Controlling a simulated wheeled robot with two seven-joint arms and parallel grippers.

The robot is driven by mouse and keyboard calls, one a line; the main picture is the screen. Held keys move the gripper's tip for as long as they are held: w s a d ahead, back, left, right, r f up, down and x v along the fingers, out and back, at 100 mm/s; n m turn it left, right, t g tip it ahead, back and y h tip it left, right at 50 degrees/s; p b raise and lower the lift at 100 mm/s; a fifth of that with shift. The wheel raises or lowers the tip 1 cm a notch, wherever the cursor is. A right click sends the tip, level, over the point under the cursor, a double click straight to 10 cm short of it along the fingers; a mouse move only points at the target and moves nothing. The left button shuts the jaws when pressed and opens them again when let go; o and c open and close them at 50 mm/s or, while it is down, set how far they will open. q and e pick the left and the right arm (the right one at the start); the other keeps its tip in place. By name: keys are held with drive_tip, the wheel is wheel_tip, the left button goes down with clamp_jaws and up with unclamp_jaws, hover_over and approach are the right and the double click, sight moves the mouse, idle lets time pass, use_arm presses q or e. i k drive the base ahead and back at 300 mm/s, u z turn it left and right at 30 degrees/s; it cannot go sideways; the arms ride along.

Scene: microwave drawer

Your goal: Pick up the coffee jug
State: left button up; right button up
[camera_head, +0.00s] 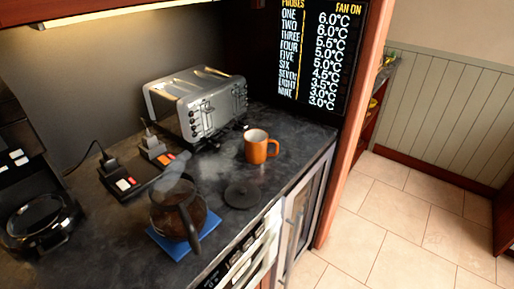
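The coffee jug (172,213) is a glass pot with dark contents and a black handle (189,222) facing the front right. It stands upright on a blue mat (209,224) on the dark counter. A blurred grey haze like steam rises above it. A round black lid (242,194) lies on the counter to its right. Neither of my grippers shows in the head view.
An orange mug (257,147) stands behind the lid. A silver toaster (196,102) is at the back. Switched sockets (122,182) with plugs and a cable lie behind the jug. A black coffee machine (40,222) is at left. The counter's front edge drops to appliances (244,262).

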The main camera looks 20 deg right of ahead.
sight(182, 216)
drive_tip(key=u, duration=3.4)
drive_tip(key=k, duration=1.25)
drive_tip(key=z, duration=1.25)
